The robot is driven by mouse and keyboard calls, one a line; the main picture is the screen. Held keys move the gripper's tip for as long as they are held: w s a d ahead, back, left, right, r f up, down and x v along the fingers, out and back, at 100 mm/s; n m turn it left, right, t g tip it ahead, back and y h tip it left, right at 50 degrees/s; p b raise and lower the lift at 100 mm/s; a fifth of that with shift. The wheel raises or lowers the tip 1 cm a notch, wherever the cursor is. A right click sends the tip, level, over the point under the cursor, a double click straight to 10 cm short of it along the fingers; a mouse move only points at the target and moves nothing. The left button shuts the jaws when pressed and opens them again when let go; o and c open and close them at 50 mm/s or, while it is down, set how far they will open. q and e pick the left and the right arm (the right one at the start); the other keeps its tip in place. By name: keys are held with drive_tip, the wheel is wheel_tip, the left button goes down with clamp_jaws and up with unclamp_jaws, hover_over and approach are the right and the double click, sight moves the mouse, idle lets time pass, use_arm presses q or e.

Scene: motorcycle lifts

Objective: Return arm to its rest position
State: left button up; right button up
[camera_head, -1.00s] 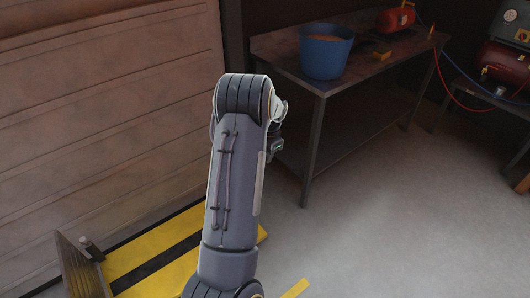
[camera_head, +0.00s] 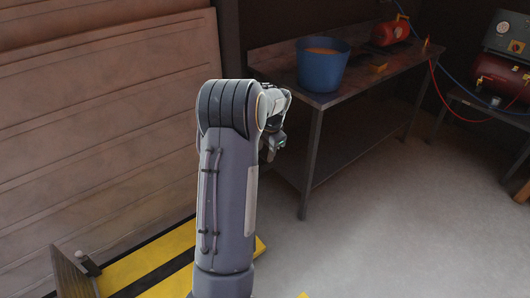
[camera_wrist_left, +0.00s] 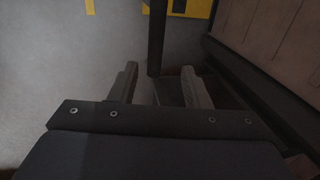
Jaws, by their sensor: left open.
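My left arm (camera_head: 226,200) rises through the middle of the head view and bends at its top joint. Its left gripper (camera_head: 271,146) shows only in part behind that joint, in front of the bench's left end. In the left wrist view the left gripper (camera_wrist_left: 162,82) is open, with its two fingers well apart. I see nothing held between them. A dark post (camera_wrist_left: 157,35) shows beyond the fingers; I cannot tell how far off it is. My right gripper is not in view.
A metal workbench (camera_head: 345,92) bears a blue bucket (camera_head: 323,68) and a red tank (camera_head: 391,33). A red compressor (camera_head: 503,75) stands at right. A yellow-and-black platform (camera_head: 150,268) lies at lower left beside a panelled wall (camera_head: 100,120). The floor at right is clear.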

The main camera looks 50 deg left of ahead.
use_arm(q)
drive_tip(key=shift+d, duration=0.1)
idle(0.3)
drive_tip(key=s+d+r+n+t+h, duration=0.1)
drive_tip(key=s+d+r, duration=0.3)
drive_tip(key=d, duration=0.3)
drive_tip(key=s+d+r+t+h, duration=0.2)
drive_tip(key=s+d+r, duration=0.1)
drive_tip(key=d, duration=0.3)
drive_tip(key=s+d+r+n+t+h, duration=0.1)
drive_tip(key=s+d+r, duration=0.3)
drive_tip(key=d, duration=0.3)
drive_tip(key=s+d+f+t+h, duration=0.1)
drive_tip(key=s+d+f+h, duration=0.1)
drive_tip(key=s+d, duration=1)
drive_tip(key=shift+d+n, duration=0.3)
